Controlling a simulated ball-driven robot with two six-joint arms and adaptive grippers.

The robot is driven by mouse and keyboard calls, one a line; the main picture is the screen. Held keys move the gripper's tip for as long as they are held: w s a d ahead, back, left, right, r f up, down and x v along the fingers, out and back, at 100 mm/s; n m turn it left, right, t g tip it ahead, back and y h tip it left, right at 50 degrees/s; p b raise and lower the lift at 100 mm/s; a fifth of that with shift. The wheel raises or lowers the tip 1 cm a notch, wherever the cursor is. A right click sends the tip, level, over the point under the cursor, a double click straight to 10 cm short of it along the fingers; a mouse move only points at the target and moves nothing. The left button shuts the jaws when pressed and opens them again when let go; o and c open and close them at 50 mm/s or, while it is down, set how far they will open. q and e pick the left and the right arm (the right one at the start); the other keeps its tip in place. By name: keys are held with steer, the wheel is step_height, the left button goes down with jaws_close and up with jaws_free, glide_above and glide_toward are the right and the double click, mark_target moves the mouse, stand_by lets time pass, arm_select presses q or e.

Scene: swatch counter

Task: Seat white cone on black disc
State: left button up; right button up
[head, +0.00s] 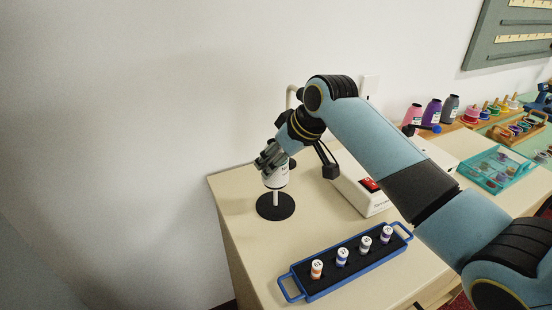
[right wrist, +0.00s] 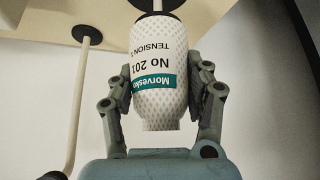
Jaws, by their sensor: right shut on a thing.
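The white cone (head: 276,179), a patterned thread cone with a teal label band, shows large in the right wrist view (right wrist: 158,75). My right gripper (head: 268,160) is shut on its sides, with a finger on each side in the right wrist view (right wrist: 167,75). The black disc (head: 276,207) lies on the counter below the cone. A thin white peg (head: 275,198) stands up from the disc toward the cone's lower end. The cone is above the disc, with a gap between. Whether the peg enters the cone is hidden. My left gripper is not in view.
A curved white pole (head: 290,96) rises behind my gripper; a second black base with a rod (right wrist: 87,35) shows in the right wrist view. A white machine with a red switch (head: 369,184) stands to the right. A blue tray (head: 330,284) holds several small spools in front.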

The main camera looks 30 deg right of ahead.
mark_target(277, 184)
steer(key=shift+f+b, duration=1.55)
steer(key=shift+f, duration=1.95)
steer(key=o, duration=1.3)
steer(key=shift+s+r, duration=0.1)
steer(key=v, duration=1.1)
steer(key=shift+s+r, duration=0.2)
steer(key=shift+r, duration=0.15)
steer(key=shift+d+f, duration=0.1)
